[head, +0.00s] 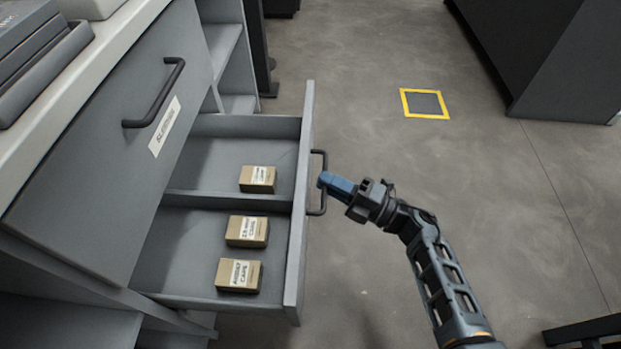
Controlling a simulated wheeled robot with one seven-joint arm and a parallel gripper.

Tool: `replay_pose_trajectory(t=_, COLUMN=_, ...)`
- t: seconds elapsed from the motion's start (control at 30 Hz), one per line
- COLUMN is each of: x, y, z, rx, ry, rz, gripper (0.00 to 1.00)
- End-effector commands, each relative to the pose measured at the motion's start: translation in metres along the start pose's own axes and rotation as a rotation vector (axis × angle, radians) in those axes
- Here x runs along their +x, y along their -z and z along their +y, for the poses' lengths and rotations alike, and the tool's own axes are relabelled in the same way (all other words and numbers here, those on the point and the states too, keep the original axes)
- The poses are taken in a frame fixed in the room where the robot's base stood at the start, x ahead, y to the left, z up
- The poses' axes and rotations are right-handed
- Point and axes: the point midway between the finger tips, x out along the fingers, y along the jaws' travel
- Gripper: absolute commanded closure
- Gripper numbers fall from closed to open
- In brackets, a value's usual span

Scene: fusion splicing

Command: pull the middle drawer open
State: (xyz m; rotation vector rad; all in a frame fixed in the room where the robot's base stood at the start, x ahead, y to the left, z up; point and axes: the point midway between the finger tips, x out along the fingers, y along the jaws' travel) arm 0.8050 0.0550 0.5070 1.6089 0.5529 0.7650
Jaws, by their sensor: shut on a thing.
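The middle drawer (188,253) stands pulled well out of the grey cabinet, below a closed drawer front. Its front panel (301,215) faces right and carries a dark bar handle (321,157). My gripper (326,182) is at the handle's middle, with its blue fingers shut on the bar. The fingers hide the middle of the handle. Inside the drawer, a divider separates two compartments. One small labelled box (258,179) lies in the far compartment, and two more boxes (247,231) (239,275) lie in the near one.
The closed upper drawer (115,150) has a dark handle and a label that seems to read "SLEEVES". A pale worktop (110,45) runs above it. Open shelves (222,45) stand beyond. The floor right of my gripper is clear, with a yellow-framed square (425,103). A dark cabinet (560,60) stands upper right.

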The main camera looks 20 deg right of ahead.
Motion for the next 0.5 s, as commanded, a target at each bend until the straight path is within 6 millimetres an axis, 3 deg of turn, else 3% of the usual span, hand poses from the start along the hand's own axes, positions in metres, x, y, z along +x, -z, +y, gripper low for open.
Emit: replay_pose_trajectory(t=0.5, x=-0.0096, y=-0.0035, z=0.0003, rx=0.001, ry=0.003, rz=0.000, gripper=1.00)
